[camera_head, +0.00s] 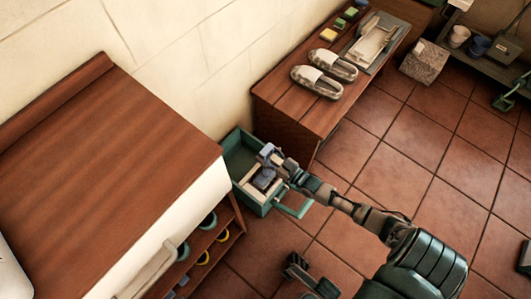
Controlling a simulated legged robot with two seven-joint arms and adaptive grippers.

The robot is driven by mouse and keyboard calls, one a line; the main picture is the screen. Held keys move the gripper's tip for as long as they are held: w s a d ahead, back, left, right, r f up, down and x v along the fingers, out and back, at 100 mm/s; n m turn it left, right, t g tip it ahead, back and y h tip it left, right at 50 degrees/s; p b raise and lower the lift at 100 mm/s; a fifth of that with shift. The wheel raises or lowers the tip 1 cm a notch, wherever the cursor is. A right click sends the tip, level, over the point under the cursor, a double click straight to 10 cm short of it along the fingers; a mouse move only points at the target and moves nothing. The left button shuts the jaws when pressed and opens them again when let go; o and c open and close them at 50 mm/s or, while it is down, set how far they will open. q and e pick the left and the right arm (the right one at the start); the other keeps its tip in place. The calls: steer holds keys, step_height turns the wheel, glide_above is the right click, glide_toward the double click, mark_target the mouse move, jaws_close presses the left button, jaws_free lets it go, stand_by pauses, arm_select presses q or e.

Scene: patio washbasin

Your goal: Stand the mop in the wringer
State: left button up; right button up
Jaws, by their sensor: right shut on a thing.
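My right gripper (268,160) reaches in from the lower right over an open teal box (236,146) with a handle (298,208) on its near right side. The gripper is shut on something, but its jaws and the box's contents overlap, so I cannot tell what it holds. A pale frame (249,190) and a dark piece show in the box beneath the gripper. I cannot make out a mop handle, and I cannot tell whether the box is the wringer.
A brown-topped cabinet (100,160) with open shelves stands left of the box. A wooden bench (290,114) behind it bears slippers (318,82) and a tray (373,42). A stone block (424,62) and a shelf with pots (459,36) stand farther right. The tiled floor is mostly clear.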

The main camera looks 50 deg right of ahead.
steer(key=shift+r, duration=0.15)
steer(key=o, duration=1.2)
steer(key=shift+s, duration=0.1)
steer(key=shift+s+f, duration=0.2)
steer(key=shift+s, duration=0.1)
steer(key=s, duration=0.7)
steer(key=s+d, duration=0.1)
steer(key=s, duration=0.3)
steer(key=shift+f, duration=0.1)
steer(key=shift+s, duration=0.1)
